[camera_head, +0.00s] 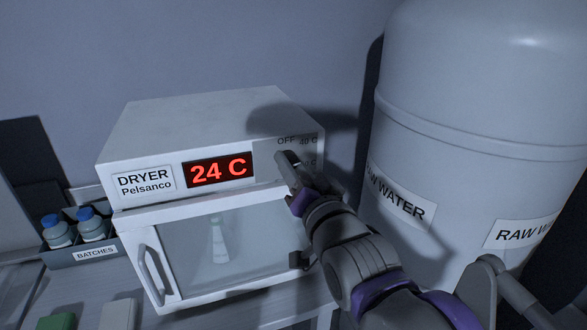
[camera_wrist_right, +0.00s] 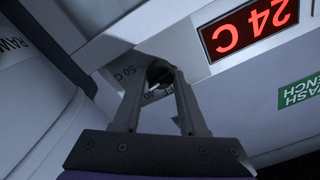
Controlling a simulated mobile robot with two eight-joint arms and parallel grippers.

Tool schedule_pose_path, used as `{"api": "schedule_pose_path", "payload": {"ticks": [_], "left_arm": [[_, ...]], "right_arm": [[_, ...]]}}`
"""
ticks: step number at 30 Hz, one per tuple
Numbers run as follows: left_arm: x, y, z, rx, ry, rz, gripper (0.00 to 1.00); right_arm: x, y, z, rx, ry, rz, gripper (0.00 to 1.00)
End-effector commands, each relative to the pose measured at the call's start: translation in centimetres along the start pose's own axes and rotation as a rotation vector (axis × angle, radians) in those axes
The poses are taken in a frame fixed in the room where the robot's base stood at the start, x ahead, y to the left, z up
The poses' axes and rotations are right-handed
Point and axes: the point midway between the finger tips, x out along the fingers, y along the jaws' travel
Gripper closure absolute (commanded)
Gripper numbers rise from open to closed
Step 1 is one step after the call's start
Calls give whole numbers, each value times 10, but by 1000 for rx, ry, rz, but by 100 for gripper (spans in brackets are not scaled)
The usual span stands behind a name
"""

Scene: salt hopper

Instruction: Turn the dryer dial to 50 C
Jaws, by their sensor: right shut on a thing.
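The dryer (camera_head: 200,130) is a white box with a glass door and a red display (camera_head: 217,170) reading 24 C. Its dial (camera_wrist_right: 159,73) is small, round and dark, with a white pointer mark. In the right wrist view it sits between the fingertips of my right gripper (camera_wrist_right: 161,76), which is shut on it. A 50 C label (camera_wrist_right: 124,75) shows beside the dial, and another label is partly hidden by the fingers. The pointer's exact setting is hard to tell. In the head view my right gripper (camera_head: 287,160) hides the dial; OFF and 40 C show above it.
A large raw water tank (camera_head: 470,110) stands close on the right of the dryer. A batches tray (camera_head: 112,243) with blue-capped bottles is at the left. A flask (camera_head: 219,243) stands behind the dryer's closed glass door. The door handle (camera_head: 152,270) sticks out at the left.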

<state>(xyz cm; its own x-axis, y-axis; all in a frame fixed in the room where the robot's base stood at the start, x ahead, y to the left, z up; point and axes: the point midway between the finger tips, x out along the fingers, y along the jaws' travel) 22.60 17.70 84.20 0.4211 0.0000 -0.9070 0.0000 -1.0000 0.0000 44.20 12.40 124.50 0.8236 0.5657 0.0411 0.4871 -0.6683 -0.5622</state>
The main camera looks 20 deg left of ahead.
Motion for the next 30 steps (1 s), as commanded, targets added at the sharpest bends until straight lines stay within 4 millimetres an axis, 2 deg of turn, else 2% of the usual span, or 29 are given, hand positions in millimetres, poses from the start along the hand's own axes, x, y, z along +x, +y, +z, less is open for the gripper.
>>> {"api": "schedule_pose_path", "payload": {"ticks": [6,15,30], "left_arm": [[3,0,2,0,-1,0,50],[6,0,3,0,-2,0,50],[6,0,4,0,-2,0,50]], "right_arm": [[0,0,1,171,4,5,100],[0,0,1,324,9,10,100],[0,0,0,380,11,12,100]]}}
